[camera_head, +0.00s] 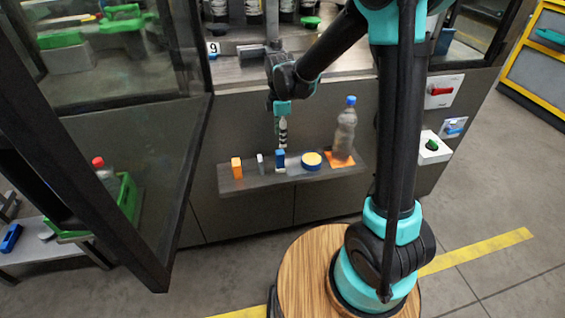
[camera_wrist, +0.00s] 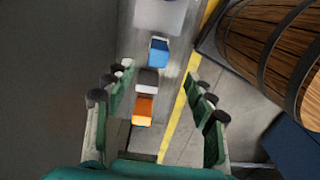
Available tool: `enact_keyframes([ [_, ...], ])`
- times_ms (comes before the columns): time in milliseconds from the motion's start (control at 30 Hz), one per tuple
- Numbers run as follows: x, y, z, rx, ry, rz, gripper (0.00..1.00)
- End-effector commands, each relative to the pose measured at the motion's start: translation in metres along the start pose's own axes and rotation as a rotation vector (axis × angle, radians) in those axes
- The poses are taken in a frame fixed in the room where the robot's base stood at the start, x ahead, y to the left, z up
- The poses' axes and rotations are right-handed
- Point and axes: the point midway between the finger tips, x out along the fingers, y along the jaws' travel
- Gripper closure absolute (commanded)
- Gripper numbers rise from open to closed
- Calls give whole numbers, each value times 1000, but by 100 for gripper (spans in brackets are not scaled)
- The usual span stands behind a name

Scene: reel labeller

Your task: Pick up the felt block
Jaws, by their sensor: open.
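A small orange block (camera_head: 237,168), a thin grey block (camera_head: 260,165) and a blue block (camera_head: 279,160) stand in a row on a narrow dark shelf (camera_head: 232,187). I cannot tell by surface which one is the felt block. My gripper (camera_head: 282,143) points down just above the blue block. The wrist view shows my gripper (camera_wrist: 157,100) open and empty, fingers at left and right. Between and beyond them show the orange block (camera_wrist: 143,111), the grey block (camera_wrist: 147,82) and the blue block (camera_wrist: 158,52). Contact with any block is not visible.
A blue and yellow round piece (camera_head: 312,161) and a clear bottle (camera_head: 345,130) on an orange mat (camera_head: 340,158) stand to the right on the shelf. An open glass door (camera_head: 150,250) stands at left. A wooden barrel (camera_wrist: 285,45) shows at right in the wrist view.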

Motion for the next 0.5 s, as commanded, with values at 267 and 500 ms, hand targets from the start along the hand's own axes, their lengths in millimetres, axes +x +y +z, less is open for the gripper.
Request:
enact_keyframes([
  [267,56,1,0,2,0,1,45],
  [500,88,1,0,3,0,1,45],
])
